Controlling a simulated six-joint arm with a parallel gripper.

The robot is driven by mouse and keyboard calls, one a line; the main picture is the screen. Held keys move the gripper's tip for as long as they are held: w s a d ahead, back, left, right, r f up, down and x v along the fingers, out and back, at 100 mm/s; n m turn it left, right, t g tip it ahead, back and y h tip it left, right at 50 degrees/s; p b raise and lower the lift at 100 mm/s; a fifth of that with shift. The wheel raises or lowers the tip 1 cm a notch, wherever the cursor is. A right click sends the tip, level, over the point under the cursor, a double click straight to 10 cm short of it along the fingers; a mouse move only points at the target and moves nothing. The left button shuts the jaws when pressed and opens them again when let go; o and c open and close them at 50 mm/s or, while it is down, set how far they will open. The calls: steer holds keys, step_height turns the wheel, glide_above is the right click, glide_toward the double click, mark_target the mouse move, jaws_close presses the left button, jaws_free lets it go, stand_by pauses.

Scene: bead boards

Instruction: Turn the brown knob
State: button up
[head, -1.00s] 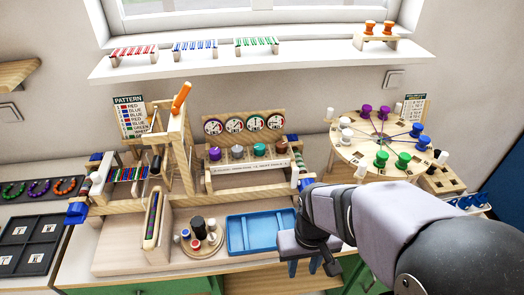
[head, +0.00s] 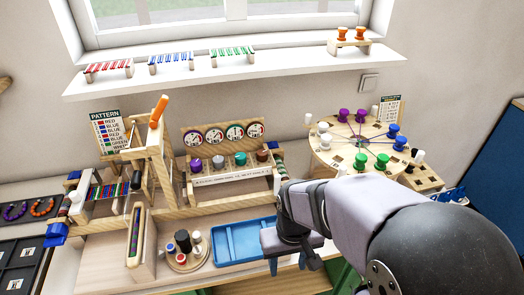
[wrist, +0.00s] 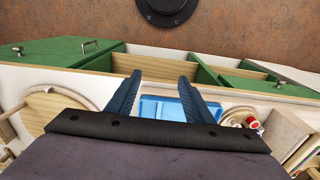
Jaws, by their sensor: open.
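The brown knob (head: 262,156) is the rightmost in a row of knobs on a wooden stand, below the dials. Left of it are a teal knob (head: 240,158), a grey knob (head: 218,161) and a purple knob (head: 196,165). My gripper (head: 287,266) is low at the front edge of the bench, in front of and below the knob stand, well apart from the brown knob. In the wrist view its two blue fingers (wrist: 159,80) are spread with nothing between them. The brown knob does not show in the wrist view.
A blue tray (head: 216,256) lies between my gripper and the knob stand. A round wooden board (head: 186,268) with cylinders stands left of it. A bead wheel (head: 326,150) with coloured spools is at right. Green cabinet doors (wrist: 50,52) are below the bench.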

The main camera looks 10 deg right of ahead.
mark_target(262, 152)
steer(key=w+r+m+t+h+p, duration=0.15)
steer(key=w+r, duration=0.25)
steer(key=w, duration=0.7)
steer(key=w+r+m+t+p, duration=0.15)
steer(key=w+r, duration=0.35)
steer(key=w, duration=0.5)
steer(key=w+r+m+t+h+p, duration=0.15)
steer(key=w+r, duration=0.25)
steer(key=w, duration=0.7)
steer(key=shift+g+y, duration=0.25)
steer(key=shift+y, duration=0.25)
steer(key=shift+d+p+x, duration=0.2)
steer(key=shift+p+x, duration=1.45)
steer(key=shift+x, duration=1.85)
steer(key=shift+s, duration=0.1)
steer(key=c, duration=1)
